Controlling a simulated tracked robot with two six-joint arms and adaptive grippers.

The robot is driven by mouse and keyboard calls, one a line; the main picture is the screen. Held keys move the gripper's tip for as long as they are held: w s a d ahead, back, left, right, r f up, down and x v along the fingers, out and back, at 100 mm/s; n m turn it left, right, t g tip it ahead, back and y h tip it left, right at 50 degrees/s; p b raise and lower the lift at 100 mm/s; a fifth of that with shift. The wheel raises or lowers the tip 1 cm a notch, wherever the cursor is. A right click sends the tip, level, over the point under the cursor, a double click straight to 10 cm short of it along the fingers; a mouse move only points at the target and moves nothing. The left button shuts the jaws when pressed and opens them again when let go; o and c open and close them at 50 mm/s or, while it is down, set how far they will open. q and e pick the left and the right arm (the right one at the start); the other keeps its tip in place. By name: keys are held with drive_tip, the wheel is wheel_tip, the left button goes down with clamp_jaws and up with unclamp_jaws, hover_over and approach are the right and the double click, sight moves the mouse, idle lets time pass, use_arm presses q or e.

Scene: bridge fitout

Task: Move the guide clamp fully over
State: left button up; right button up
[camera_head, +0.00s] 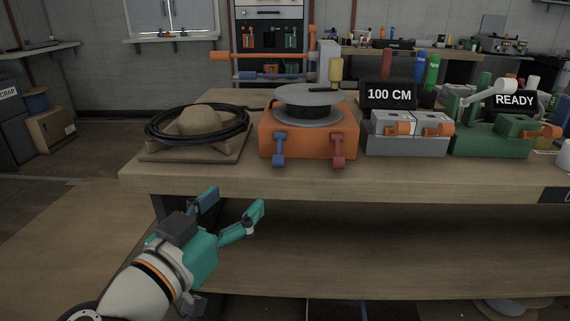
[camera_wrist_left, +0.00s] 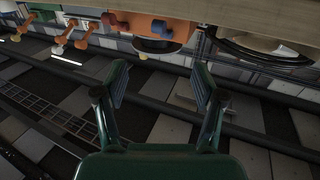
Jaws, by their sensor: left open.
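My left gripper (camera_head: 232,203) is open and empty, in front of and below the bench's front edge. In the left wrist view its two fingers (camera_wrist_left: 161,85) stand apart with nothing between them. I cannot tell for certain which part is the guide clamp. Candidates are the orange levers (camera_head: 399,129) on the grey block (camera_head: 405,145), and the white lever (camera_head: 489,96) or orange handle (camera_head: 545,132) on the green unit (camera_head: 490,140). All are well to the right of my left gripper and not touched by it. My right gripper is not in view.
An orange reel unit (camera_head: 308,145) with blue (camera_head: 279,148) and red (camera_head: 337,150) front levers stands on the bench (camera_head: 210,180). A black cable coil (camera_head: 160,136) lies left of it. Signs read 100 CM (camera_head: 389,94) and READY (camera_head: 514,100). A lower shelf (camera_head: 400,250) runs beneath.

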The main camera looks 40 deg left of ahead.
sight(275, 165)
use_arm(q)
drive_tip(key=w+p, duration=0.1)
drive_tip(key=w, duration=0.2)
drive_tip(key=w+a+p, duration=0.1)
drive_tip(key=w, duration=0.2)
drive_tip(key=w+p, duration=0.2)
drive_tip(key=w, duration=0.1)
drive_tip(key=shift+w+a+f, duration=0.1)
drive_tip(key=shift+w+a, duration=0.1)
drive_tip(key=w, duration=0.4)
drive_tip(key=w+a+b, duration=0.1)
drive_tip(key=w, duration=0.1)
